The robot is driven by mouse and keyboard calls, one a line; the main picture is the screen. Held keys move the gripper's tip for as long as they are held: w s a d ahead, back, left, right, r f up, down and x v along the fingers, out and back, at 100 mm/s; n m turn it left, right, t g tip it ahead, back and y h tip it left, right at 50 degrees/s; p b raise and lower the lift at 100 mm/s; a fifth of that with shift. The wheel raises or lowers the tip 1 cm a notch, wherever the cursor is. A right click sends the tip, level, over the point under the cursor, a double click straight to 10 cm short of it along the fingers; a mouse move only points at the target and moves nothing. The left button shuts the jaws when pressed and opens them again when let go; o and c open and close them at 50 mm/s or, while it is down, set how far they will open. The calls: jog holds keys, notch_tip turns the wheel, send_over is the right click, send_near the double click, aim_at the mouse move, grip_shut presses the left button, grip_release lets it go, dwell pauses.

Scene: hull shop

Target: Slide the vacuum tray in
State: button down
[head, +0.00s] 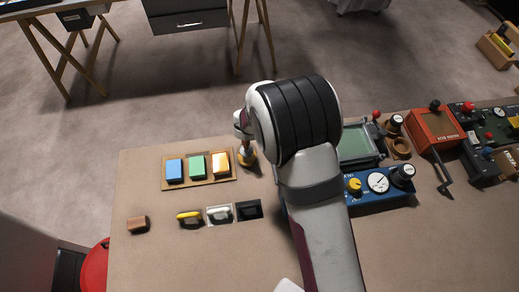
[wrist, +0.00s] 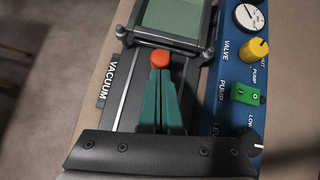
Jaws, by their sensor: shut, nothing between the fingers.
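The vacuum tray (wrist: 172,16), a dark frame around a grey-green panel, lies at the top of the wrist view on a dark base with rails, marked VACUUM. In the head view the tray (head: 354,143) shows just right of my arm. An orange-red knob (wrist: 160,59) stands on the near side of the frame. My gripper (wrist: 160,76), with teal fingers, is shut and empty, its tips at or just behind the knob; I cannot tell whether they touch it. My arm hides the gripper and part of the station in the head view.
A blue panel (head: 379,194) with gauge and knobs stands close beside the rails. A wooden rack with coloured blocks (head: 198,168) and several small items lie left of my arm. Red and dark devices (head: 436,127) crowd the right.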

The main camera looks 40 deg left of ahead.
jog(key=shift+w+d, duration=0.2)
jog(key=s+a, duration=0.1)
jog(key=s, duration=0.1)
jog(key=s+a+r, duration=0.1)
jog(key=s+a, duration=0.1)
jog(key=shift+s+a, duration=0.1)
jog(key=shift+a, duration=0.1)
jog(key=v, duration=0.9)
jog(key=s+d+r+m+g, duration=0.1)
jog(key=d+r+m+g, duration=0.25)
jog(key=d+m, duration=0.55)
jog(key=s+d+r+m+g, duration=0.1)
jog(key=d+r+m+g, duration=0.25)
jog(key=d+m, duration=0.55)
jog(key=s+d+r+m+y, duration=0.2)
jog(key=s+d+m+y, duration=0.5)
jog(key=s+m, duration=0.6)
jog(key=d+m, duration=0.1)
jog(key=m, duration=0.2)
jog(key=shift+d, duration=0.4)
jog(key=shift+s+r, duration=0.1)
